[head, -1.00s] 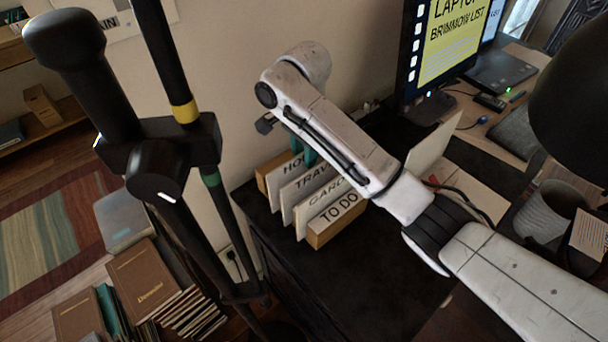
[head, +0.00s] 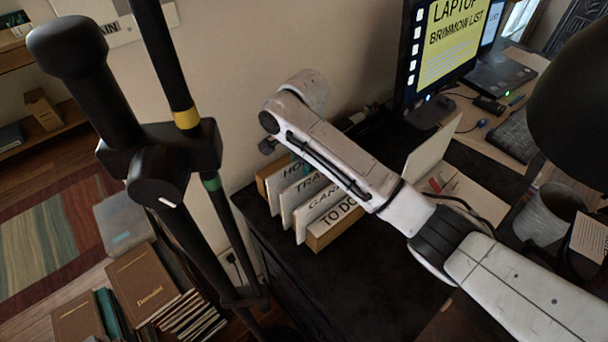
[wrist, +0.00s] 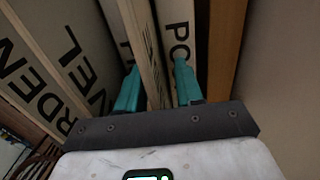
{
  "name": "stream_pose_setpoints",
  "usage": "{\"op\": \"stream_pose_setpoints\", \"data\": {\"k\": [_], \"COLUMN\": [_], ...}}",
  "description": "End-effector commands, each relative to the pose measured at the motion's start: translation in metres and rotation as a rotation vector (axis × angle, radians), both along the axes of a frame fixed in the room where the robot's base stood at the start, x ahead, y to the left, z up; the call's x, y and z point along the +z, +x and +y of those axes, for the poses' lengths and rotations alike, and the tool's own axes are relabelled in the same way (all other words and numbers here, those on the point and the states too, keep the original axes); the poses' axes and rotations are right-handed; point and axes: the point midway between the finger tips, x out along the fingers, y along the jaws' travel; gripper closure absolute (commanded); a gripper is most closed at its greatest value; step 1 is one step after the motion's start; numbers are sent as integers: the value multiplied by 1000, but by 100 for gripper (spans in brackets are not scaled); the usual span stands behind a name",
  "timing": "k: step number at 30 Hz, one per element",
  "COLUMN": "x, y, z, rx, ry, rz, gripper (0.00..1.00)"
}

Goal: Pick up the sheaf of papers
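Labelled upright dividers stand in a wooden-ended rack on the dark cabinet; HO, TRA, GAR and TO DO show in the head view. I cannot tell which piece is the sheaf of papers. My gripper (wrist: 157,75) points down among the dividers in the wrist view, its two teal fingers apart. A pale upright slab (wrist: 148,65) stands between the fingers, with some gap visible beside it. A panel marked PO (wrist: 177,25) is behind the right finger. The GARDEN divider (wrist: 28,70) is at the left. In the head view my arm hides most of the gripper.
The wooden rack end (head: 335,226) faces the front, with bare cabinet top (head: 360,265) before it. The wall is close behind. A monitor (head: 440,55) and an open pale folder (head: 432,150) are to the right. Books (head: 143,285) are stacked low at the left.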

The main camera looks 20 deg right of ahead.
Motion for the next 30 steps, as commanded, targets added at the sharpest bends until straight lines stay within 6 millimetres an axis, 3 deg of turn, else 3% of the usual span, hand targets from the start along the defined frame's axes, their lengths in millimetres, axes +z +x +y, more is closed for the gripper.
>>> {"op": "stream_pose_setpoints", "data": {"k": [16, 27, 30], "x": [-4, -4, -4], "y": [-1, -1, -1], "z": [0, 0, 0], "rx": [0, 0, 0], "ry": [0, -1, -1], "rz": [1, 2, 2], "gripper": [64, 99, 100]}}
